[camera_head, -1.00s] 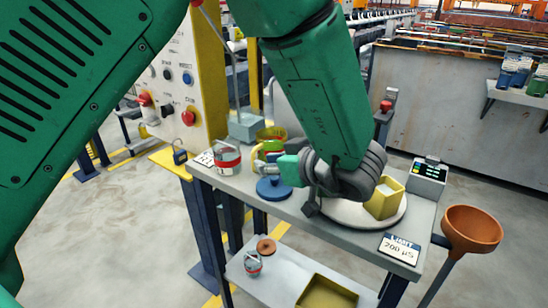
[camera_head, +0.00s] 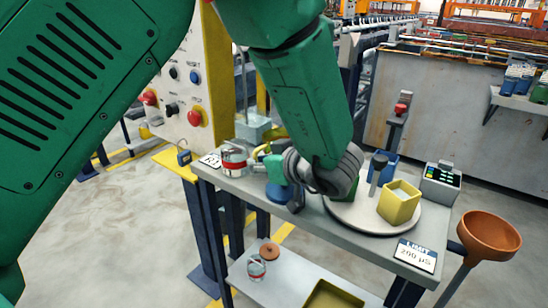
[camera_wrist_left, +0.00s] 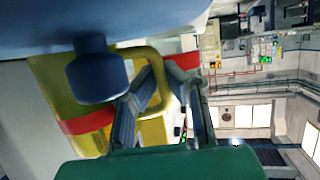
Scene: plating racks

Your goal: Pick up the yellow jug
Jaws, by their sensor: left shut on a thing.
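The yellow jug (camera_wrist_left: 60,95) has a red band and a looped yellow handle (camera_wrist_left: 155,58), seen close in the left wrist view. My left gripper (camera_wrist_left: 160,100) is shut at the handle. In the head view my left gripper (camera_head: 274,168) is over the back left of the grey table. There the yellow jug (camera_head: 264,145) is mostly hidden behind my wrist and fingers; only a bit of yellow shows. I cannot tell whether its bottom touches the table. My right gripper is not in view.
A grey can with a red band (camera_head: 234,160) stands left of the gripper. A blue round piece (camera_head: 278,193) is below it. Right, a pale turntable (camera_head: 362,222) carries a square yellow container (camera_head: 400,203) and a blue container (camera_head: 386,166). An orange funnel (camera_head: 488,234) stands farther right.

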